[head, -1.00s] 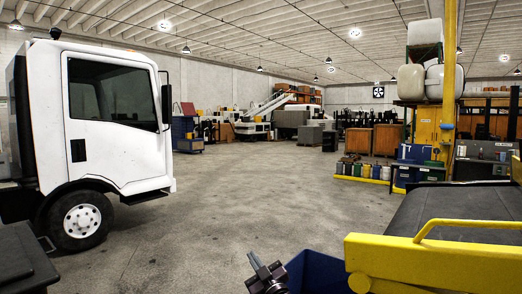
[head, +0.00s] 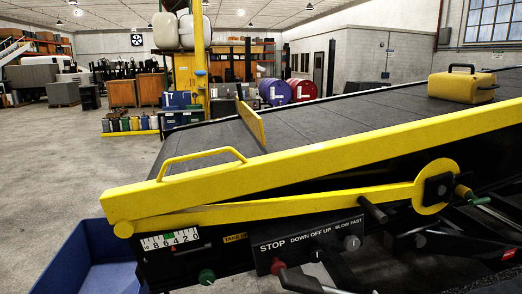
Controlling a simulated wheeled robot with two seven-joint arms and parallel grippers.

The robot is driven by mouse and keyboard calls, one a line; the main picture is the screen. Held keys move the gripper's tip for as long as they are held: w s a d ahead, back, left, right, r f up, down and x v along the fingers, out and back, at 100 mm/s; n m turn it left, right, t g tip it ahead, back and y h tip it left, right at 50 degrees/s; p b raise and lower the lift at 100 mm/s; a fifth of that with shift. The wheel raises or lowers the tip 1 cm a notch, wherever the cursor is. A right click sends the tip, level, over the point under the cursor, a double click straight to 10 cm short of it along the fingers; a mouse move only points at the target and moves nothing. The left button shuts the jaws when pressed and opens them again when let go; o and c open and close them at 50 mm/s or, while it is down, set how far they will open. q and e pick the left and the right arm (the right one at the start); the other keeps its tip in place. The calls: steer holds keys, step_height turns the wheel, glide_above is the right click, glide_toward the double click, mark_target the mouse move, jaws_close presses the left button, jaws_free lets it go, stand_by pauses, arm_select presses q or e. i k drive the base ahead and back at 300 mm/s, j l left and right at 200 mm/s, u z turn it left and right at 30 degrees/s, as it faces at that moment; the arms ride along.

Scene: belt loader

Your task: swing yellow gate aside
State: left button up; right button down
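The yellow gate (head: 251,121) is a thin upright yellow plate standing on the dark conveyor belt (head: 345,118) in the head view. It stands near the belt's left end, behind the yellow side rail (head: 330,150).
A yellow case (head: 462,86) with a dark handle sits farther up the belt at right. A yellow grab handle (head: 203,156) rises from the rail. Below is a control panel (head: 312,246) with knobs and levers. A blue bin (head: 98,262) stands at lower left.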

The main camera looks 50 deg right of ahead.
mark_target(253, 122)
steer(key=i+j+z, duration=0.1)
steer(key=j+z, duration=0.25)
steer(key=z, duration=0.15)
steer(key=j+z, duration=0.45)
steer(key=i+l, duration=0.05)
